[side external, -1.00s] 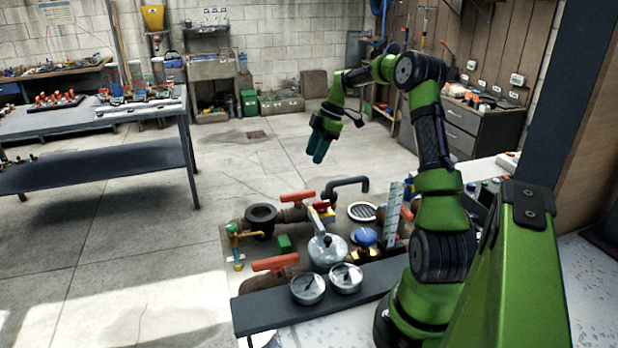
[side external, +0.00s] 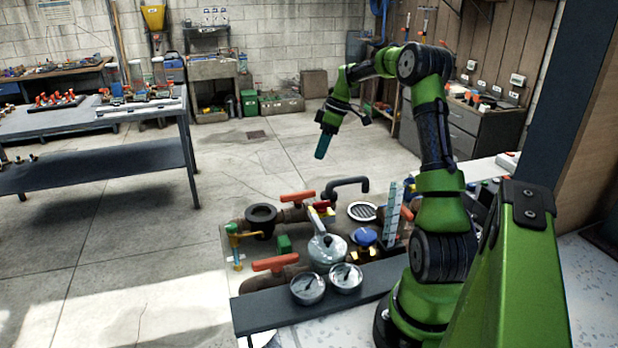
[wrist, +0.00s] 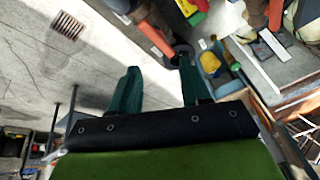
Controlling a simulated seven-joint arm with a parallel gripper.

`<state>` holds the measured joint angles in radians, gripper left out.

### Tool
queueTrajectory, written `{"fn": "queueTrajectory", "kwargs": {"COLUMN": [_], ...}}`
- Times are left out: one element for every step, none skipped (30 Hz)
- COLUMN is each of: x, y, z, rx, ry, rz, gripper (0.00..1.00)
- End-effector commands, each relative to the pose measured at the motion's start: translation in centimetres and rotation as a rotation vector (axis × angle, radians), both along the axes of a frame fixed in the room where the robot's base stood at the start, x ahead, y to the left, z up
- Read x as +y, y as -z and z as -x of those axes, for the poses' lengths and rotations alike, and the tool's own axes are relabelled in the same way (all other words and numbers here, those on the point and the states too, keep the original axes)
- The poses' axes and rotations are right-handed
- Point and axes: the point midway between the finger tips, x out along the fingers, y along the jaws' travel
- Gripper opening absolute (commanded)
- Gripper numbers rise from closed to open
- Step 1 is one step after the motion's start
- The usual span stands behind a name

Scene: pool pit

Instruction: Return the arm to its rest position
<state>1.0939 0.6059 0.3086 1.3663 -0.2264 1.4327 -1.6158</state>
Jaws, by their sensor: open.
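My gripper (side external: 322,146) hangs in the air above the far side of the pit bench, its teal fingers pointing down and slightly left. In the wrist view its two fingers (wrist: 158,68) are spread apart with nothing between them. It touches nothing. My arm is bent, with the elbow high at the right and the forearm reaching left. No marker of the rest position shows in either view.
Below stand valves with orange handles (side external: 297,198), a black ring flange (side external: 261,217), a glass flask (side external: 327,249), two gauges (side external: 307,288) and a blue knob (side external: 364,237). A grey workbench (side external: 95,165) stands at left. The air around my gripper is clear.

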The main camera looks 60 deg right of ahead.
Motion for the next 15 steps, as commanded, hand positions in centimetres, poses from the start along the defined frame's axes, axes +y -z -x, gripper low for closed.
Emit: {"fn": "queueTrajectory", "kwargs": {"x": [2.1,3.3,5.0,6.3,7.8,9.8,11.4,12.9,14.9,16.3,17.7,19.6,20.9,22.2,23.9], "y": [-0.7,-1.0,-1.6,-2.0,-2.5,-3.1,-3.7,-4.1,-4.7,-5.1,-5.5,-5.9,-6.3,-6.6,-6.9], "z": [-0.3,-0.3,-0.4,-0.4,-0.3,-0.2,0.0,0.2,0.7,1.0,1.5,2.1,2.7,3.3,4.1], "rx": [0.031,0.049,0.069,0.081,0.09,0.095,0.095,0.093,0.084,0.074,0.064,0.047,0.033,0.016,-0.007], "ry": [0.082,0.141,0.216,0.272,0.327,0.399,0.451,0.499,0.558,0.6,0.639,0.686,0.718,0.746,0.778], "rz": [0.002,0.003,0.008,0.012,0.016,0.024,0.028,0.029,0.032,0.031,0.027,0.021,0.012,0.002,-0.013], "gripper": [0.47,0.47,0.47,0.47,0.47,0.47,0.47,0.47,0.47,0.47,0.47,0.47,0.47,0.47,0.47]}}
